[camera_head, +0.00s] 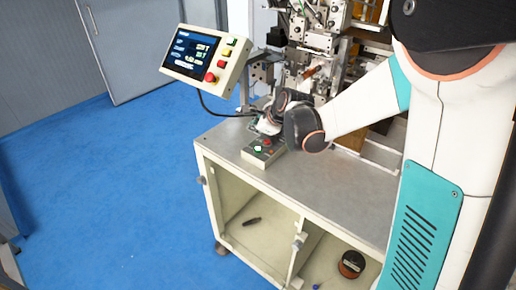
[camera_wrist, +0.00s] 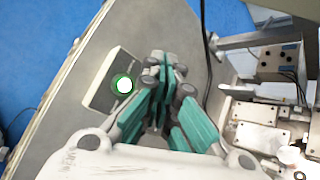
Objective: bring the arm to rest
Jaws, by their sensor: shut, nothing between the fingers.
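My gripper (camera_wrist: 160,72) is in the middle of the wrist view, with its teal fingers shut and nothing between them. It points down over the grey worktop, to the right of a small button box (camera_wrist: 101,92) with a lit green button (camera_wrist: 122,84). In the head view the button box (camera_head: 264,153) stands near the left edge of the worktop, with a green and a red button on top. My arm reaches in from the right, and its wrist is just behind the box. In the head view my fingers are mostly hidden by my wrist.
The coil winder (camera_head: 318,45) stands at the back of the worktop (camera_head: 325,180). A control panel (camera_head: 204,58) with a screen and buttons hangs at the left, with a black cable (camera_head: 222,115) below. The cabinet holds a dark tool (camera_head: 252,222) and a spool (camera_head: 352,264). Blue floor is clear.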

